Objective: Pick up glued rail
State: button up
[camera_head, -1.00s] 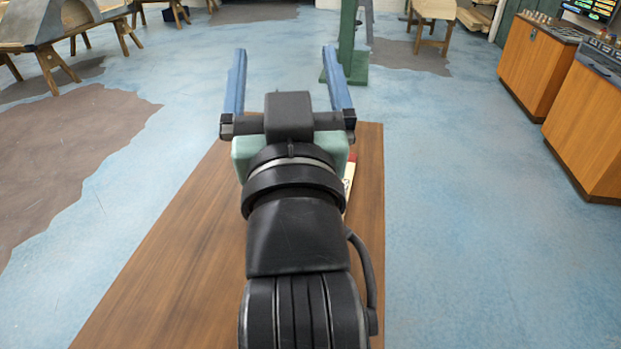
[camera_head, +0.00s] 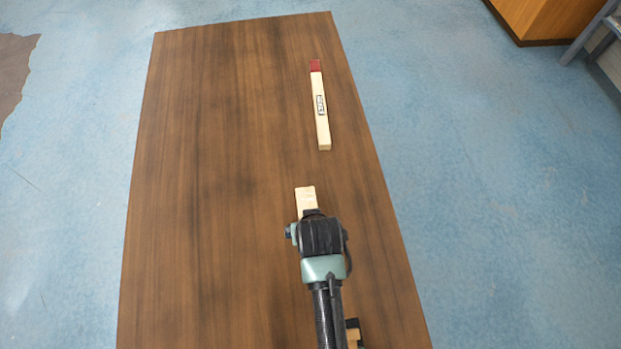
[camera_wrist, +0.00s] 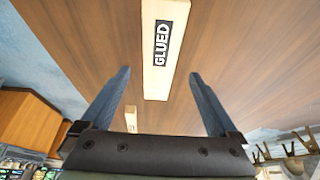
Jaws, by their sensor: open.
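The glued rail (camera_wrist: 165,45) is a pale wooden bar with a dark "GLUED" label. In the wrist view it lies on the brown table, its end between the fingers in the picture. My gripper (camera_wrist: 159,73) is open and empty, one blue finger to each side of that end. How far above the rail the fingertips are is hard to tell. In the head view my gripper (camera_head: 312,220) hangs over the table and hides most of the rail; only its far end (camera_head: 306,195) shows, label hidden.
A second pale bar (camera_head: 320,108) with a red end and a small label lies farther along the table (camera_head: 220,150). A black-and-tan piece (camera_head: 354,334) shows partly behind my arm at the bottom. The table's left half is clear. An orange-brown cabinet (camera_head: 535,18) stands beyond.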

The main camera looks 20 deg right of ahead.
aim_at(305, 198)
jog(key=shift+x, duration=3.5)
jog(key=shift+d, duration=0.1)
jog(key=shift+r, duration=0.1)
grip_shut()
